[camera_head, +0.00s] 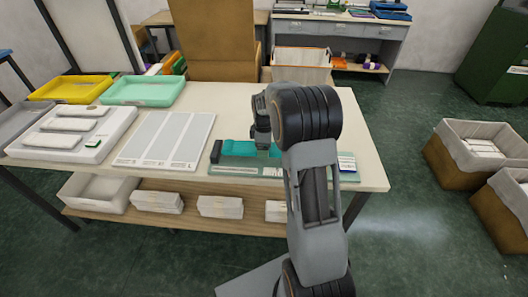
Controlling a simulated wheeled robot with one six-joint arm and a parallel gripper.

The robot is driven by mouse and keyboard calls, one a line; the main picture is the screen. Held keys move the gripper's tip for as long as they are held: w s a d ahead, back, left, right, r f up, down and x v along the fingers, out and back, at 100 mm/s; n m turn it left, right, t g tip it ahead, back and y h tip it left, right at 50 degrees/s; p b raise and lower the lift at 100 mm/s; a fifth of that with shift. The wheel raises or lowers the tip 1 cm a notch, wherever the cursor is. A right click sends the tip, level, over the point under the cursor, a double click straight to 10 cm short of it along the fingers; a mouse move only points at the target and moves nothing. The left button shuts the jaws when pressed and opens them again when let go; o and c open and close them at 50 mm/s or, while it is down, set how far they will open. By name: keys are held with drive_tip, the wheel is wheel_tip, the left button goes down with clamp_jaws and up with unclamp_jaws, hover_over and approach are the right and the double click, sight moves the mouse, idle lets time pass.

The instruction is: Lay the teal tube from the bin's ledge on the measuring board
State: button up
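The teal tube (237,147) lies lengthwise along the measuring board, its left end close to a dark block (216,151) at the board's left end. My gripper (267,152) points down at the right part of the tube. My arm hides much of the gripper and the board's middle right. I cannot see whether the fingers are closed on the tube or apart around it.
Left of the board lies a white panel with grey strips (165,140). Table right of the board is clear.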

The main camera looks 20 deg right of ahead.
drive_tip(key=shift+a+f, duration=0.1)
drive_tip(key=shift+f, duration=1.55)
drive_tip(key=shift+f, duration=0.15)
drive_tip(key=o, duration=0.9)
wheel_tip(320, 180, up, 12)
drive_tip(key=shift+f, duration=0.25)
drive_tip(key=s+a+r+m+t, duration=0.1)
drive_tip(key=s+a+r+m, duration=0.25)
drive_tip(key=s, duration=0.25)
drive_tip(key=s+a+r+m+t, duration=0.1)
drive_tip(key=s+a+r+m, duration=0.25)
drive_tip(key=s, duration=0.35)
drive_tip(key=s+a+f+m+t, duration=0.1)
drive_tip(key=s+a+f+m, duration=0.2)
drive_tip(key=s, duration=0.6)
drive_tip(key=shift+a+m+t, duration=0.35)
drive_tip(key=shift+m+t, duration=0.05)
drive_tip(key=shift+m, duration=0.6)
